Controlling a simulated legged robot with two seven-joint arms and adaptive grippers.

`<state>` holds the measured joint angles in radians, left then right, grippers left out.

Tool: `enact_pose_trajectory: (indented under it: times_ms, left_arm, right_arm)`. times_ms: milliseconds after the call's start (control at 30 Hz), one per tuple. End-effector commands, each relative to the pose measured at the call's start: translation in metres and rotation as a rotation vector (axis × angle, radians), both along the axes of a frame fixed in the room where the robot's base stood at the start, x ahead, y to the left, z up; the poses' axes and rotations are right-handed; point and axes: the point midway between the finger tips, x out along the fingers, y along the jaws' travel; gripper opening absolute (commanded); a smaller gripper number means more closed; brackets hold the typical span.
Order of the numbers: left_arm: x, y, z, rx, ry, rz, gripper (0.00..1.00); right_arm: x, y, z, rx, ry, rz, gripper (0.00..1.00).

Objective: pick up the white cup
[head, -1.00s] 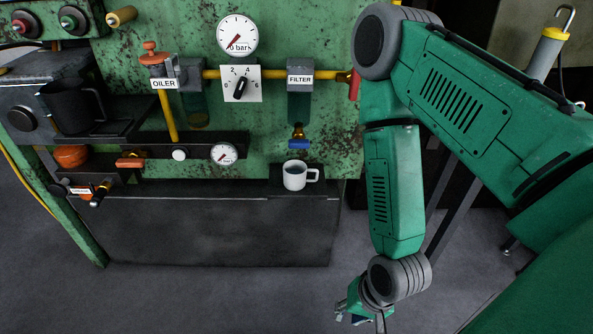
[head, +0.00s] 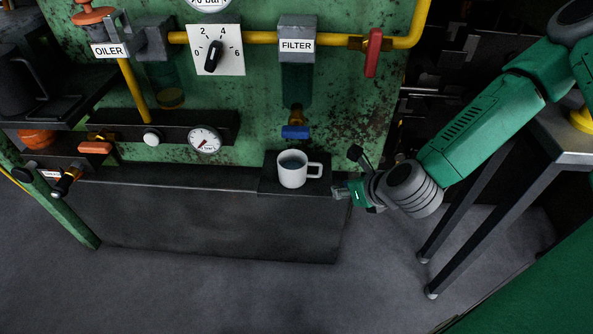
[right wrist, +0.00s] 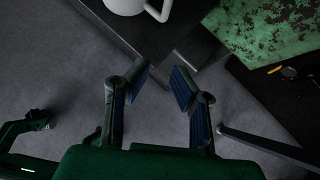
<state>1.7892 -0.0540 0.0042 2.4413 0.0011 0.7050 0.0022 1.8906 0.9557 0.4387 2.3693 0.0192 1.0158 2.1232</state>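The white cup (head: 292,170) stands upright on a small dark ledge (head: 268,187) under the filter, its handle pointing right and something dark inside it. My right gripper (head: 345,176) is just to the right of the cup in the head view, apart from the handle. In the right wrist view the cup (right wrist: 128,5) is cut off by the top edge, and its handle shows. The two blue-padded fingers of my right gripper (right wrist: 160,82) are spread with nothing between them.
The filter (head: 297,75) with its blue valve (head: 296,131) hangs above the cup. A black pitcher (head: 14,85) stands on a shelf at the left. A metal-legged table (head: 480,215) stands at the right. The floor in front is clear.

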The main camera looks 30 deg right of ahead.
Motion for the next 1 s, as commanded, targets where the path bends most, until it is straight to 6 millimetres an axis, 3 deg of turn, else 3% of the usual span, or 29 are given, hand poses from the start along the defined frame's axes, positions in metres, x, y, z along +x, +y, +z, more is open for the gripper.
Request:
enact_pose_trajectory:
  times_ms: [100,367,567,600,767,1000]
  left_arm:
    - [0.0,0.0,-0.004,-0.001,0.0,-0.001,0.4]
    - [0.0,0.0,-0.006,0.0,-0.001,-0.001,0.4]
    - [0.0,0.0,-0.012,0.0,-0.001,0.0,0.4]
    - [0.0,0.0,-0.015,0.0,-0.001,0.0,0.4]
    - [0.0,0.0,-0.021,0.0,-0.001,-0.001,0.4]
    - [0.0,0.0,-0.02,-0.001,-0.001,-0.001,0.4]
  right_arm:
    - [0.023,0.002,-0.001,-0.003,-0.002,0.002,0.2]
    - [0.044,0.007,0.001,-0.005,0.0,0.004,0.2]
    - [0.074,0.008,0.001,-0.005,-0.004,0.005,0.2]
    - [0.077,0.007,-0.007,-0.005,0.0,0.005,0.2]
    - [0.089,0.008,-0.021,-0.003,0.002,0.004,0.2]
    - [0.091,0.009,-0.021,-0.001,0.001,0.004,0.2]
